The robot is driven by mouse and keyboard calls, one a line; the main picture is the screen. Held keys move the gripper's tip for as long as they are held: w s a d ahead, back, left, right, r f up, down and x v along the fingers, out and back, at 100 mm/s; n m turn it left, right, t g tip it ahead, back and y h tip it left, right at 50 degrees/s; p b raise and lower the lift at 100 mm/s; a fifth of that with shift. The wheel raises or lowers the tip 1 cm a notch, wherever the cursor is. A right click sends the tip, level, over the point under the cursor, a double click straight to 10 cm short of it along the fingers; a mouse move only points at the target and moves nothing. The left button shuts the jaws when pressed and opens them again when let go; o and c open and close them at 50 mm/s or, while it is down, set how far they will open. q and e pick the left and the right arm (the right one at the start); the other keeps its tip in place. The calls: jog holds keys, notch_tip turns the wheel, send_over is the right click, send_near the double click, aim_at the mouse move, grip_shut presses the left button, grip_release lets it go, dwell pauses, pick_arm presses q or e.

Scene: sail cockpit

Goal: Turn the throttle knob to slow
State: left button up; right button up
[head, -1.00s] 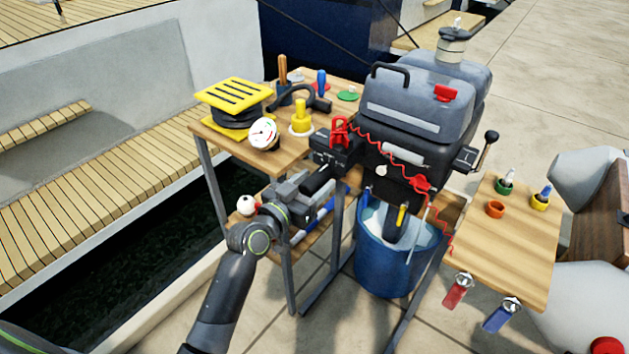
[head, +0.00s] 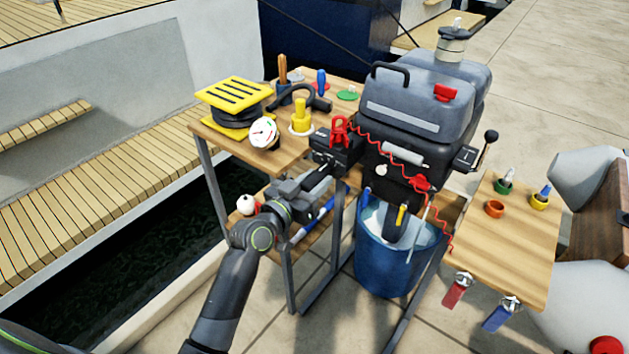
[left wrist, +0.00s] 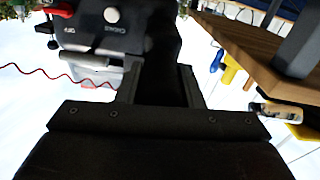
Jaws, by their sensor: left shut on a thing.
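The throttle knob (head: 327,166) is a black grip on the end of the short handle of the outboard motor (head: 408,120). In the head view, my left gripper (head: 320,177) covers most of it. In the left wrist view, the dark knob (left wrist: 160,75) sits between the two fingers of my left gripper (left wrist: 161,88), which is shut on it. Any speed marking on the knob is hidden. My right gripper is not in view.
A red clip (head: 340,130) with a coiled red cord sits on the handle box. A blue bucket (head: 385,262) stands below the motor. A wooden table (head: 222,135) with a gauge (head: 263,132) is at left. A side shelf (head: 500,245) holds small cups at right.

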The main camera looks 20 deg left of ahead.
pick_arm(q)
jog(key=shift+n+p, duration=0.4)
jog(key=shift+n, duration=0.4)
jog(key=n+p, duration=0.1)
jog(key=n, duration=0.2)
jog(key=shift+n+p, duration=0.6)
jog(key=shift+n, duration=1.1)
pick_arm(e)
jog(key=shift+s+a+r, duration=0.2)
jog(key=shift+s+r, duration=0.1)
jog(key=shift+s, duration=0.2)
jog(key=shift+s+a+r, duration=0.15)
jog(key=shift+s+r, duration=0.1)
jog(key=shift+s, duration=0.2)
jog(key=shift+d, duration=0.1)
pick_arm(q)
jog(key=o, duration=1)
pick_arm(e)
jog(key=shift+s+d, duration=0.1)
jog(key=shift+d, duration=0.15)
